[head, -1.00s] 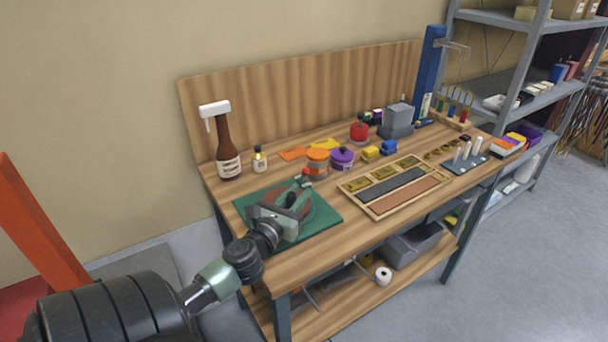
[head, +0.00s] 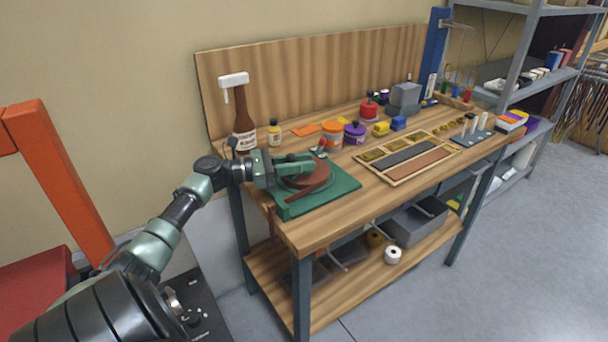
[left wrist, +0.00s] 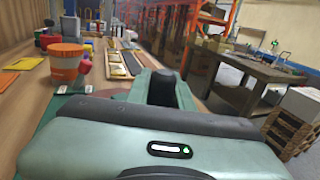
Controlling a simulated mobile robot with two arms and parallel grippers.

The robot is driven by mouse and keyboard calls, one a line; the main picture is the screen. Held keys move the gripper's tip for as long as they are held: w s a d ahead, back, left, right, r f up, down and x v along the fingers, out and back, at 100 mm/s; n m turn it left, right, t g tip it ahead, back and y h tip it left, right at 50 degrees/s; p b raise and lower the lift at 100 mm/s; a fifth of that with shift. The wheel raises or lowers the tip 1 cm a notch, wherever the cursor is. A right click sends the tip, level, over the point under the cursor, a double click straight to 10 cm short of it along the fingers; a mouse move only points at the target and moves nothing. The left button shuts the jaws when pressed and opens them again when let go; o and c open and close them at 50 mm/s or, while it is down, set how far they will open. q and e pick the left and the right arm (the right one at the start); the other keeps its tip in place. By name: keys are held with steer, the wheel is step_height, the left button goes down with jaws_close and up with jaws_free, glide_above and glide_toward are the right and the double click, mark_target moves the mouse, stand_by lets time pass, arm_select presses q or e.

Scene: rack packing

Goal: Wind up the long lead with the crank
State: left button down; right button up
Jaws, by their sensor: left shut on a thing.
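The reel, a brown round drum (head: 312,178), stands on a green base plate (head: 338,192) at the left front of the workbench. My left gripper (head: 300,163) reaches over its far left side from the left. In the left wrist view a black crank knob (left wrist: 163,88) stands between the green fingers, and the gripper is shut on it. The fingers hide most of the knob in the head view. A dark reddish strip crosses the drum's front; I cannot tell if it is the crank arm. I cannot make out the long lead. My right gripper is out of view.
A brown spray bottle (head: 244,130), a small yellow bottle (head: 274,132), an orange tub (head: 332,135) and a purple tub (head: 355,134) stand behind the reel. A wooden tray (head: 408,175) lies to its right. The bench's front edge is clear.

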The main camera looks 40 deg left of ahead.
arm_select(q)
steer(key=shift+s+a+m+g+h+b, duration=0.15)
steer(key=shift+a+m+g+h+b, duration=0.15)
steer(key=shift+m+g+h+b, duration=0.7)
steer(key=shift+h+b, duration=0.3)
steer(key=shift+h, duration=0.1)
steer(key=c, duration=1.3)
jaws_free()
steer(key=shift+o, duration=0.3)
steer(key=shift+d, duration=0.1)
steer(key=b+v, duration=0.1)
steer(key=v, duration=0.6)
steer(key=shift+s+a, duration=0.3)
